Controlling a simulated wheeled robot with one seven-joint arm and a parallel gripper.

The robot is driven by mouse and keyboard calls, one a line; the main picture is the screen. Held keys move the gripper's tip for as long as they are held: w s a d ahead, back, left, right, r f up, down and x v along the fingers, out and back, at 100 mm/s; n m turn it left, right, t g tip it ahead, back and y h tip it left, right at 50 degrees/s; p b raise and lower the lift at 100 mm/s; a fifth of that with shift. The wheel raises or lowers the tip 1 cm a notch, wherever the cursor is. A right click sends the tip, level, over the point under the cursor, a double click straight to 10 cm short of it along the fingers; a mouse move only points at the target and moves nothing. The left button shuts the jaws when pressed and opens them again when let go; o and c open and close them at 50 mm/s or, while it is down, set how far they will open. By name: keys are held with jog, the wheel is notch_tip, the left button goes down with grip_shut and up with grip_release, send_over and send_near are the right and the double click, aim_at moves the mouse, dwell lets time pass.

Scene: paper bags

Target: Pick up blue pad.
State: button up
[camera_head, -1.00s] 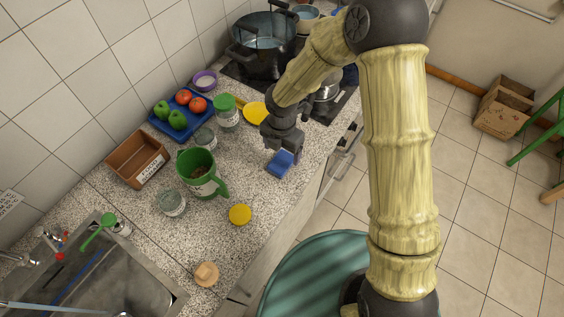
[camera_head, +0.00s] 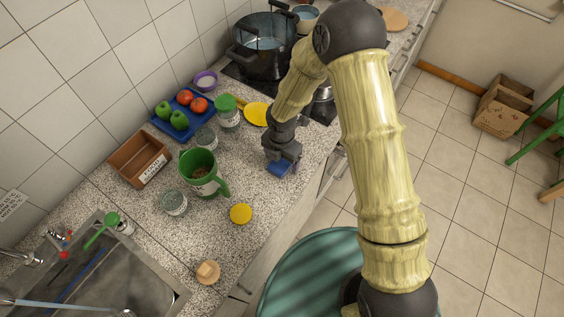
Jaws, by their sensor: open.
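The blue pad (camera_head: 277,170) lies on the speckled counter near its front edge, right of the green mug. My gripper (camera_head: 283,164) is directly over it, pointing down, and covers much of it. Blue shows below and to the left of the fingers. The gripper is open. Whether the fingers stand around the pad or only above it, I cannot tell.
A green mug (camera_head: 202,172), a jar (camera_head: 173,202) and a yellow disc (camera_head: 241,213) stand to the left. A blue tray (camera_head: 163,128) with fruit and a brown box (camera_head: 139,160) are near the wall. A pot (camera_head: 263,45) stands on the stove behind.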

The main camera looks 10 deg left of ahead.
aim_at(282, 161)
jog(key=c, duration=0.6)
jog(key=shift+s, duration=0.15)
jog(key=c, duration=0.5)
jog(key=shift+o, duration=0.2)
jog(key=shift+r, duration=0.1)
jog(key=shift+r, duration=0.25)
notch_tip(282, 161, up, 9)
jog(key=b, duration=0.1)
jog(key=shift+r, duration=0.2)
